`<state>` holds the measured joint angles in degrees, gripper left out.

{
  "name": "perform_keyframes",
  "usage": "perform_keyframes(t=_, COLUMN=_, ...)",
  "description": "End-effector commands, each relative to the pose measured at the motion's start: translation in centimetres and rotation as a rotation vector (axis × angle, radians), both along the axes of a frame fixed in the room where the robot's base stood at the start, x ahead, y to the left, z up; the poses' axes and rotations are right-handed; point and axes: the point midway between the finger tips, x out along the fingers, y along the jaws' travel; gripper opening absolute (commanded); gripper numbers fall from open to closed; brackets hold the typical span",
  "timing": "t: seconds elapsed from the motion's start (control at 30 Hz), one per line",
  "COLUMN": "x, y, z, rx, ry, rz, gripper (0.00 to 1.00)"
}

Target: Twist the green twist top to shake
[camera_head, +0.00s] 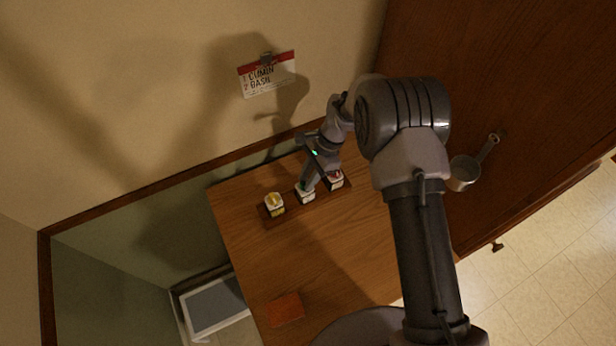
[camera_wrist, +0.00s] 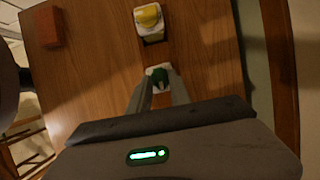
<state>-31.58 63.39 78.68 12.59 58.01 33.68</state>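The green twist top (camera_wrist: 159,77) sits on a small white jar, the middle one in a dark wooden rack. The jar also shows in the head view (camera_head: 306,195), its top mostly hidden by my gripper. My gripper (camera_wrist: 159,82) points down at this jar. Its two fingers lie on either side of the green top, with green filling the gap between them, so it looks shut on the top. The jar stands upright in the rack.
A yellow-topped jar (camera_head: 274,204) stands left of the green one and a jar with a reddish top (camera_head: 335,180) stands right, close to my gripper. A card (camera_head: 267,75) hangs on the wall. A red-brown block (camera_head: 285,309) and a pan (camera_head: 464,172) lie farther off.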

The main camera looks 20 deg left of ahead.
Motion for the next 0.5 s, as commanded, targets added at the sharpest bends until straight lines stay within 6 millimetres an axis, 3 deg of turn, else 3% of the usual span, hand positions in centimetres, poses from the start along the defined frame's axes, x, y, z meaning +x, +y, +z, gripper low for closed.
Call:
perform_keyframes(t=0.03, x=0.0, y=0.0, z=0.01, rx=0.0, ry=0.0, rz=0.0, gripper=0.12)
perform_keyframes(t=0.1, x=0.01, y=0.0, z=0.02, rx=0.0, ry=0.0, rz=0.0, gripper=0.0)
perform_keyframes(t=0.5, x=0.08, y=0.07, z=-0.12, rx=-0.001, ry=0.001, rz=0.076, gripper=0.0)
